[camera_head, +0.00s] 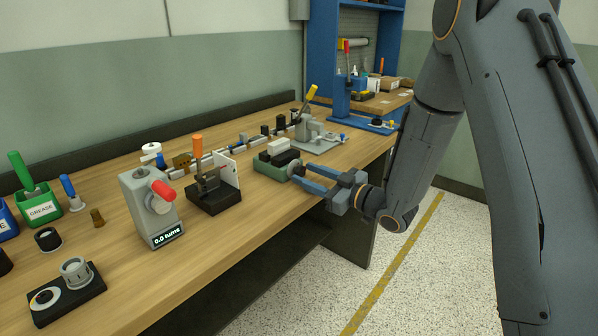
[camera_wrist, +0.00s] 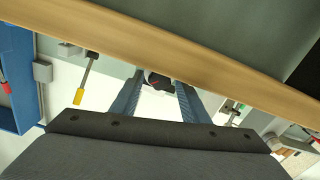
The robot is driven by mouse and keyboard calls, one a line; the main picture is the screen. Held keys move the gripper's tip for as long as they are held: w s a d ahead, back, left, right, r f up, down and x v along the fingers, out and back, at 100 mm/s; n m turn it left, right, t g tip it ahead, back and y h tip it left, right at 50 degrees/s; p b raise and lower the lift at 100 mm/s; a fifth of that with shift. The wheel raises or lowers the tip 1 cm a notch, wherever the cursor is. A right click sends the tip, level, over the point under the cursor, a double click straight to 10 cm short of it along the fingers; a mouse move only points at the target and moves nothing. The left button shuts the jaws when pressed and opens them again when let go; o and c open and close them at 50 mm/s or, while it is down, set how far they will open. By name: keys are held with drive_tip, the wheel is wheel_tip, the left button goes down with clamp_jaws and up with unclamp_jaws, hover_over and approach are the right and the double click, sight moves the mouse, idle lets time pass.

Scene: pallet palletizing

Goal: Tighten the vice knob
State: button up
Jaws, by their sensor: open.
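The vice (camera_head: 271,172) is a small green block with black and white jaws, standing near the front edge of the wooden bench. Its round grey knob (camera_head: 296,168) faces my arm. In the wrist view a dark round end with a red mark, apparently the knob (camera_wrist: 159,79), shows between my fingers. My gripper (camera_head: 303,178) is open, with its two blue fingers reaching over the bench edge toward the vice. The fingertips (camera_wrist: 158,84) appear to lie on either side of the knob. I cannot tell whether they touch it.
A grey device with a red handle (camera_head: 163,190) and a black stand with an orange-handled tool (camera_head: 198,145) stand left of the vice. A grey fixture with a yellow-handled lever (camera_head: 312,92) stands behind it. The wooden bench edge (camera_wrist: 200,68) runs close above my fingers in the wrist view.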

drive_tip(key=shift+v, duration=0.8)
drive_tip(key=shift+w+a, duration=0.1)
drive_tip(key=shift+a, duration=0.05)
drive_tip(key=shift+x, duration=1.05)
